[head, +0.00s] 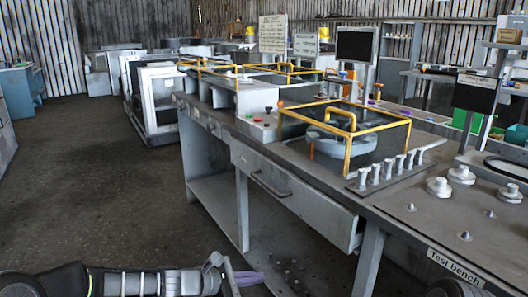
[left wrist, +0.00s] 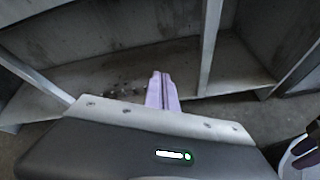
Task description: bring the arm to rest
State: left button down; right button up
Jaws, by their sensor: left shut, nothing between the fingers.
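My left arm comes in low from the left in the head view, held level. My left gripper (head: 250,278) is at the bottom edge, in front of the test bench (head: 330,215) and below its top. In the left wrist view the pale purple fingers of the gripper (left wrist: 161,80) are together with nothing between them. They point toward the bench's lower shelf (left wrist: 115,77) and appear clear of it.
A yellow-framed guard (head: 345,117) covers a round housing on the bench. A drawer (head: 285,190) sits in the bench front, above the lower shelf, where several small dark bits lie. The floor (head: 90,170) left of the bench is open. White machines (head: 155,100) stand farther back.

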pick_arm(q)
jog(key=s+a+f+m+g+y, duration=0.25)
jog(key=s+f+m, duration=0.25)
jog(key=s+f, duration=0.45)
jog(key=s+a+f+m+g+y, duration=0.1)
jog(key=s+a+f+m+y, duration=0.35)
jog(key=f, duration=0.85)
jog(key=s+d+f+m+g, duration=0.1)
jog(key=s+f+m, duration=0.3)
jog(key=s, duration=0.7)
jog(key=s+d+f+m+g, duration=0.15)
jog(key=s+f+m, duration=0.25)
jog(key=s, duration=0.7)
notch_tip(320, 180, up, 23)
jog(key=p, duration=2.3)
jog(key=shift+w, duration=0.35)
